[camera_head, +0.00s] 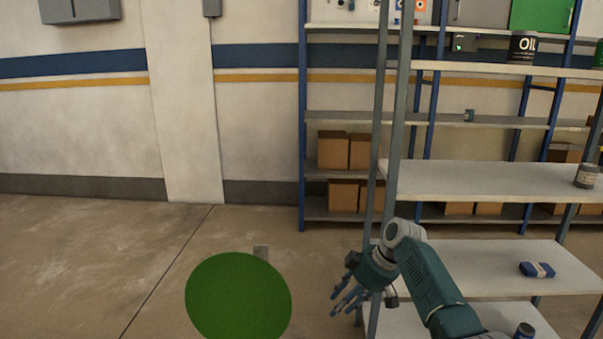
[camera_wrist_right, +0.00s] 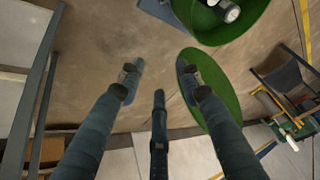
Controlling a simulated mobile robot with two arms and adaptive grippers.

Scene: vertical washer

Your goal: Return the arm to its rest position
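My right arm (camera_head: 432,282) comes in from the lower right in the head view. My right gripper (camera_head: 348,298) hangs at its end, left of the near shelf unit, fingers pointing down and left. In the right wrist view my right gripper (camera_wrist_right: 160,78) has its fingers spread apart with nothing between them, above the brown floor. My left gripper is in neither view.
A near shelf unit (camera_head: 470,181) stands right of my gripper, its post close to the hand. A green round surface (camera_head: 238,297) lies left of the gripper. A blue packet (camera_head: 537,270) sits on a lower shelf. Open floor (camera_head: 80,270) extends left.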

